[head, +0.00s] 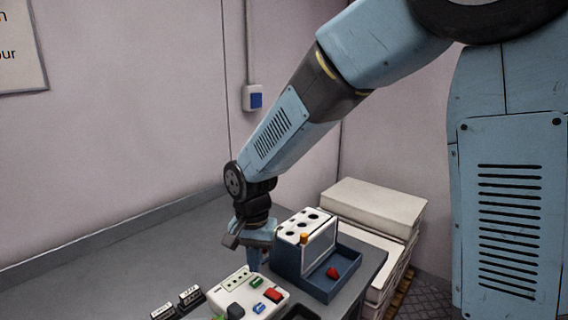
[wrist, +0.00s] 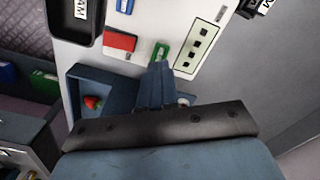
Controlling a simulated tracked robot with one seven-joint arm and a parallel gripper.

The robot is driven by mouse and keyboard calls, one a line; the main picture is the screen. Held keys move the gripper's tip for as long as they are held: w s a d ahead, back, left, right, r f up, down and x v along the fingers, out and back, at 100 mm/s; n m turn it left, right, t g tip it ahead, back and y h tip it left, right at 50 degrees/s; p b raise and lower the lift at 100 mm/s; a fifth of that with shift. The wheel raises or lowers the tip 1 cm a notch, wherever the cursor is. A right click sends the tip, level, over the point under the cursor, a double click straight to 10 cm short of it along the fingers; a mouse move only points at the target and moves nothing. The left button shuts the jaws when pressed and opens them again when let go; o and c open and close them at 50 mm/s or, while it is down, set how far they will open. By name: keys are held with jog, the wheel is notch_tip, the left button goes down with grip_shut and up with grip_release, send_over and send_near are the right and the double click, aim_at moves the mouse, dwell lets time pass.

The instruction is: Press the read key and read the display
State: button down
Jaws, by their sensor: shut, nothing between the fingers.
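A white key panel (head: 226,293) lies on the grey bench. It carries a green key (wrist: 160,53), a red key (wrist: 120,42) and a blue key (wrist: 125,5). Beside the green key is a pale display strip (wrist: 207,32) with several dark squares; I can make out no figures on it. Which key is the read key, I cannot tell from any lettering. My gripper (wrist: 161,67) is shut and empty, pointing down. Its tips are right by the green key, which also shows in the head view (head: 257,282); whether they touch it, I cannot tell.
A dark blue tray (head: 348,263) with a red berry (head: 333,273) stands just right of the panel, with a white holed rack (head: 318,250). Small black labelled blocks (head: 190,297) lie left. A dark dish (wrist: 72,28) is beside the panel. White boxes (head: 373,204) stand behind.

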jog(key=shift+r, duration=2.3)
jog(key=shift+d, duration=0.1)
jog(key=s+d+r+t+y, duration=0.1)
jog(key=d+r, duration=0.4)
jog(key=d, duration=0.4)
jog(key=d+r+t, duration=0.2)
jog(key=d+r, duration=0.2)
jog(key=d, duration=0.4)
jog(key=s+d+r+n+t+h, duration=0.1)
jog(key=s+d+r+n+t, duration=0.1)
jog(key=s+d, duration=0.8)
jog(key=d+r, duration=0.1)
jog(key=d, duration=0.2)
jog(key=shift+r+t, duration=0.3)
jog(key=shift+r, duration=0.1)
jog(key=c, duration=1.8)
grip_release()
jog(key=shift+w, duration=0.1)
